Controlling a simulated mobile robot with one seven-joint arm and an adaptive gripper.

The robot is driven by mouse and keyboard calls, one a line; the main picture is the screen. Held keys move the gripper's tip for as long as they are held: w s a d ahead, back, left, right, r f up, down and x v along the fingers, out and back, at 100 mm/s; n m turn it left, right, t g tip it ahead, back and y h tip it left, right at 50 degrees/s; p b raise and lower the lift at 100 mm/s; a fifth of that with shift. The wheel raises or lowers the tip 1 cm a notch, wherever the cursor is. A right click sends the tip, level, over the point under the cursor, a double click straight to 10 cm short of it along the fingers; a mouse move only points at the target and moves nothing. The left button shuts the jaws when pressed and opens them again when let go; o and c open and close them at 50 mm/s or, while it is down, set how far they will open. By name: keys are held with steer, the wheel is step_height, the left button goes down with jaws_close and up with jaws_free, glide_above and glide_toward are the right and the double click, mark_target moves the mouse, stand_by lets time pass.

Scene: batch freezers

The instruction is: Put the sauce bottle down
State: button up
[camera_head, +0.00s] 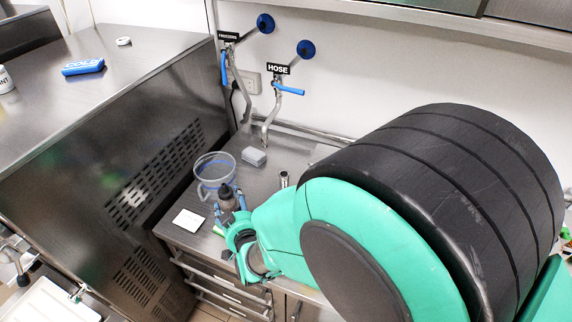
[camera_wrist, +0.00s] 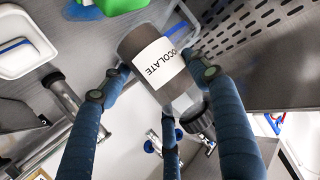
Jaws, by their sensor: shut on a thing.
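The sauce bottle (camera_wrist: 145,62) is dark brown, with a white label whose visible letters read "OCOLATE" and a dark cap (camera_wrist: 199,117). My gripper (camera_wrist: 157,80) is shut on it, with blue fingers at both sides of its body in the wrist view. In the head view the bottle (camera_head: 228,201) is small, looks roughly upright with its dark top up, and is partly hidden by my gripper (camera_head: 233,215). It is over the steel counter near its front edge. I cannot tell whether its base touches the counter.
A clear blue-rimmed jug (camera_head: 213,170) stands close behind the bottle. A grey block (camera_head: 254,157), a metal cylinder (camera_head: 284,179) and a white card (camera_head: 188,220) are on the counter (camera_head: 262,186). A tall steel machine (camera_head: 150,180) bounds the left. Taps (camera_head: 270,125) hang at the back wall.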

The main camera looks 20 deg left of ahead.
steer(key=shift+f, duration=0.55)
steer(key=w+f+b, duration=0.1)
steer(key=w+f, duration=0.2)
steer(key=w, duration=1.5)
steer(key=shift+f+b, duration=0.2)
steer(key=shift+b, duration=0.15)
steer(key=shift+f+b, duration=0.3)
steer(key=shift+f, duration=1.5)
steer(key=shift+f, duration=0.1)
